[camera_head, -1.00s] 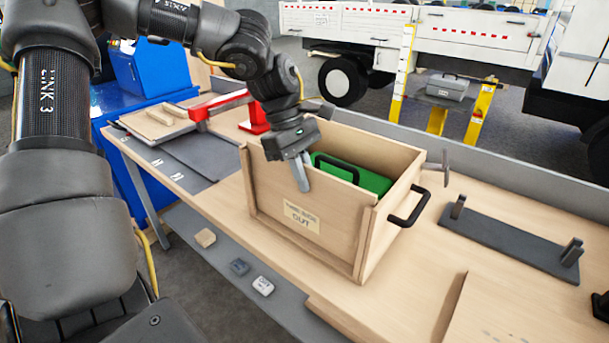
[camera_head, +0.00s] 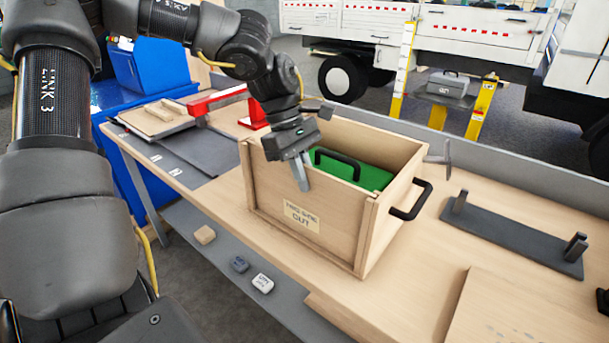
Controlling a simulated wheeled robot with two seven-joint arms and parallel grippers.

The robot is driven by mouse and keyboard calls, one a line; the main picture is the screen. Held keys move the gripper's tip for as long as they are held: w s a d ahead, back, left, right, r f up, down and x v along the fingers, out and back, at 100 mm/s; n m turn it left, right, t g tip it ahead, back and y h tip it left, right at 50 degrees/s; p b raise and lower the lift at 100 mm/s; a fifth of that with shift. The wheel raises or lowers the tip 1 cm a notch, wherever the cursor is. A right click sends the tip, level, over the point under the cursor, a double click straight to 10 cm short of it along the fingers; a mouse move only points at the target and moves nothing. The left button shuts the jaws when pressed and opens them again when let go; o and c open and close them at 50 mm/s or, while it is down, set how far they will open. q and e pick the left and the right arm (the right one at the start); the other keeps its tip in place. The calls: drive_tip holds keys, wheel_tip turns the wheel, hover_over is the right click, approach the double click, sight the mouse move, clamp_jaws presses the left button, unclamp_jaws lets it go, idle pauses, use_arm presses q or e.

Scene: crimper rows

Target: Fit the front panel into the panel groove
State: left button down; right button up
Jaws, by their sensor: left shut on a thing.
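The front panel (camera_head: 268,205) is a light wooden board with a "THIS SIDE OUT" label (camera_head: 301,217) facing outward. It stands upright at the near side of an open wooden box (camera_head: 397,212), with its right end at the box's front corner post. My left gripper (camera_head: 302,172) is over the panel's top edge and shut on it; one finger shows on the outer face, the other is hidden. The panel groove is hidden, so how deep the panel sits cannot be told. My right gripper is not in view.
A green case (camera_head: 372,177) with a black handle lies inside the box. A black handle (camera_head: 410,201) juts from the box's right side. A grey holder (camera_head: 508,234) with two posts stands right on the bench. A red tool (camera_head: 218,101) is behind left. Small blocks lie on the lower shelf (camera_head: 213,262).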

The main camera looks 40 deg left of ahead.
use_arm(q)
drive_tip(key=c, duration=1.5)
unclamp_jaws()
drive_tip(key=v, duration=1)
drive_tip(key=shift+s+a+r, duration=0.1)
drive_tip(key=shift+a+r, duration=0.05)
drive_tip(key=shift+r, duration=0.2)
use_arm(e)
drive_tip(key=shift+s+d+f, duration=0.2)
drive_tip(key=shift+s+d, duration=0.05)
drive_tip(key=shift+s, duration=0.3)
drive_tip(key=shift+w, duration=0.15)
